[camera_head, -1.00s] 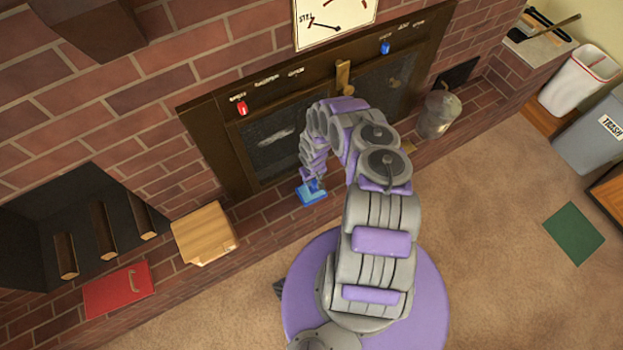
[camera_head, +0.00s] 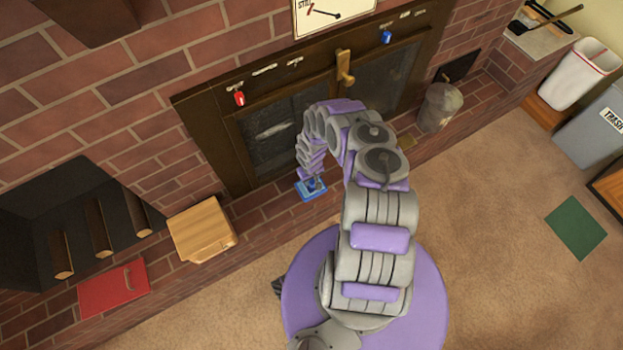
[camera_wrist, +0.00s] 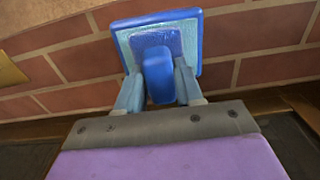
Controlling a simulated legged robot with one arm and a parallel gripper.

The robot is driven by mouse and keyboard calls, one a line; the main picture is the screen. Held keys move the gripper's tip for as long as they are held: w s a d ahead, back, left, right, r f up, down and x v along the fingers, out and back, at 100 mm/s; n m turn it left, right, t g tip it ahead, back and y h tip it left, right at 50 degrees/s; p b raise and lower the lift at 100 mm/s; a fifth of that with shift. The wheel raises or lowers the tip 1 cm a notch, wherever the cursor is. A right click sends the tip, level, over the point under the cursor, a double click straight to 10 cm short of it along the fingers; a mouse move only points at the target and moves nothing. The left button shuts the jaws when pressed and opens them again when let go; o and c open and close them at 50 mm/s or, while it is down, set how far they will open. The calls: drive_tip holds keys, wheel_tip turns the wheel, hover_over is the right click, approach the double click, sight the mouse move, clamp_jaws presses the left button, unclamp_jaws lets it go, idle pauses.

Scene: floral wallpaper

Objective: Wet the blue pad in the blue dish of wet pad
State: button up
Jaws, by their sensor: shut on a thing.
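The blue dish (camera_head: 302,193) sits on the brick ledge in front of the dark fireplace doors. In the wrist view the square blue dish (camera_wrist: 198,70) shows a raised rim and a lighter inner surface. My gripper (camera_wrist: 158,92) is shut on the blue pad (camera_wrist: 157,75), with one finger on each side of it. The pad lies over the dish's inner area; whether it presses on the bottom is hard to tell. In the head view my gripper (camera_head: 312,182) is at the dish and mostly hides the pad.
A wooden block (camera_head: 202,228) and a red panel (camera_head: 112,287) lie left along the ledge. A metal canister (camera_head: 440,107) stands to the right. Fireplace doors (camera_head: 290,120) rise close behind the dish. Bins (camera_head: 580,75) stand at the far right; the carpet is mostly clear.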

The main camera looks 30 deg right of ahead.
drive_tip(key=shift+a, duration=0.2)
drive_tip(key=shift+d+f, duration=0.2)
drive_tip(key=shift+d, duration=0.1)
drive_tip(key=shift+a+f, duration=0.15)
drive_tip(key=shift+a, duration=0.05)
drive_tip(key=shift+s+f, duration=0.1)
drive_tip(key=shift+f, duration=0.05)
idle(1.1)
drive_tip(key=shift+r+p, duration=2.25)
drive_tip(key=shift+r, duration=1.3)
